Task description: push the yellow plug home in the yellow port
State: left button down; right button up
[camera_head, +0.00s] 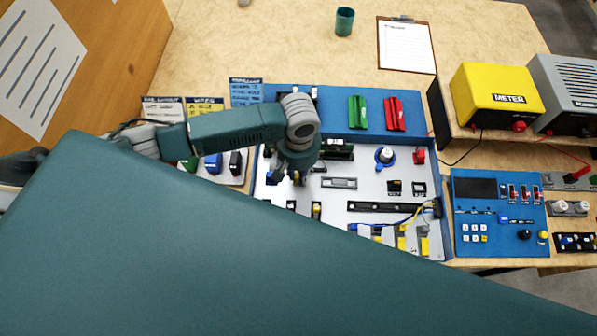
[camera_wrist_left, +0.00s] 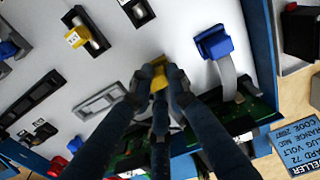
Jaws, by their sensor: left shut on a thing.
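My left gripper (camera_head: 297,179) is low over the left part of the white board (camera_head: 362,172). In the left wrist view its fingers (camera_wrist_left: 160,78) are shut on the yellow plug (camera_wrist_left: 158,84), which shows as a small yellow patch between the fingertips. The yellow port under or beside the plug is hidden by the fingers, so I cannot tell how deep the plug sits. My right gripper is not in view.
A blue plug (camera_wrist_left: 213,43) with a grey ribbon stands close to the fingers. A grey bracket (camera_wrist_left: 99,102) lies on the other side. A black holder with a yellow part (camera_wrist_left: 77,37) and the green circuit board (camera_wrist_left: 128,158) are nearby. The tray has blue walls (camera_head: 446,215).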

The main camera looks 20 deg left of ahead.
pick_arm(q)
jog(key=shift+f, duration=0.15)
jog(key=c, duration=1.3)
grip_release()
notch_tip(320, 180, up, 5)
jog(key=p, duration=0.6)
jog(key=shift+r+p, duration=1.05)
jog(key=shift+f, duration=0.1)
